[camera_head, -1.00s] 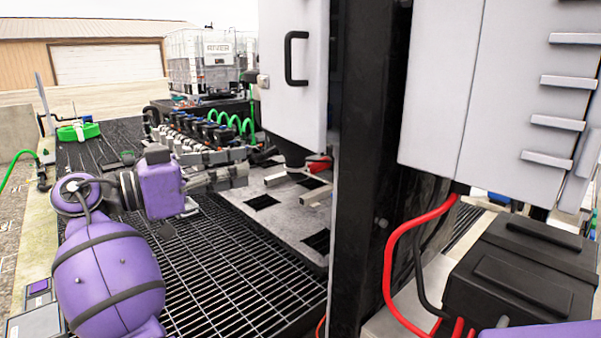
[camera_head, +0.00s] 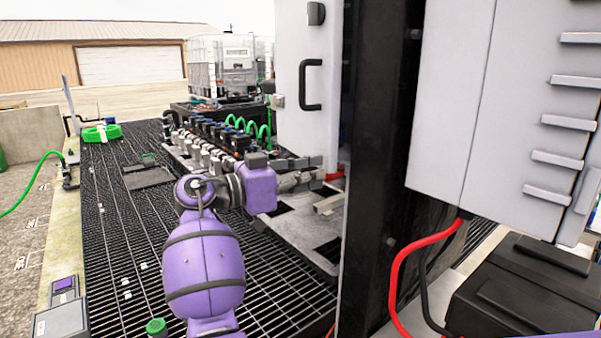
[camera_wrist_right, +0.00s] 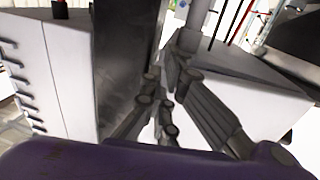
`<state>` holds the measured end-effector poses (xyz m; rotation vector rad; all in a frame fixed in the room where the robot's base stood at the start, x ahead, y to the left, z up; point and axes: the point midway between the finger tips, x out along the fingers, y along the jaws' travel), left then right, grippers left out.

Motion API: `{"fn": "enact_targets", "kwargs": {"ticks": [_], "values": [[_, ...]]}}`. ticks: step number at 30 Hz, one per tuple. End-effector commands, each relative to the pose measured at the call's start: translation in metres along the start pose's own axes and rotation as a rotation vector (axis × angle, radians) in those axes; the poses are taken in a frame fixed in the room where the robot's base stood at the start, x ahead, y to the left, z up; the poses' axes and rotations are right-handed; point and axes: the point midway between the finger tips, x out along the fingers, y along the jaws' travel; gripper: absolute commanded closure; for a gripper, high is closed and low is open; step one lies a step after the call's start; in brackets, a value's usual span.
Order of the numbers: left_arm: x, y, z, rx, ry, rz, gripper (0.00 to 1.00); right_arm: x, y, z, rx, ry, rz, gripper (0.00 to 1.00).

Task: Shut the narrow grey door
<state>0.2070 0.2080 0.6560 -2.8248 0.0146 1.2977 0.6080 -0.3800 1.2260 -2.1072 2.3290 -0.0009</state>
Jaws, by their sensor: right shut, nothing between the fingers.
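The narrow grey door (camera_head: 291,88), a pale panel with a black pull handle (camera_head: 318,85), stands left of the dark post in the head view. In the right wrist view the fingers (camera_wrist_right: 165,125) point toward a pale panel (camera_wrist_right: 250,95), probably the door. My left gripper is not in view.
A dark post (camera_head: 375,190) stands between the door and a pale louvred cabinet (camera_head: 470,100). A red cable (camera_head: 405,265) and black box (camera_head: 525,290) lie below the cabinet. A valve manifold (camera_head: 215,140) stands left of the door. Open grating (camera_head: 130,220) covers the floor.

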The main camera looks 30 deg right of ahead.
Motion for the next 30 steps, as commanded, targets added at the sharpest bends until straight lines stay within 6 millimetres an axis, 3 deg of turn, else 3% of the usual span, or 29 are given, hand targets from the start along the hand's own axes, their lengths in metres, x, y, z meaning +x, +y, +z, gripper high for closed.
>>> {"fn": "enact_targets", "kwargs": {"ticks": [11, 17, 22, 30], "values": [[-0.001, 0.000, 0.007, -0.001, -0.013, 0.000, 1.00, 0.003, 0.000, 0.002, -0.003, 0.000, -0.001, 1.00], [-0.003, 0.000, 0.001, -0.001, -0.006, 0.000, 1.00, 0.029, 0.004, 0.000, 0.001, 0.000, -0.078, 1.00], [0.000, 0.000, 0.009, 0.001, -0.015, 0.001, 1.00, 0.055, 0.001, 0.003, -0.002, 0.002, -0.103, 1.00], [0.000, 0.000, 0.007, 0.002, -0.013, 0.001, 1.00, 0.059, 0.001, 0.002, -0.002, -0.001, -0.104, 1.00]]}}
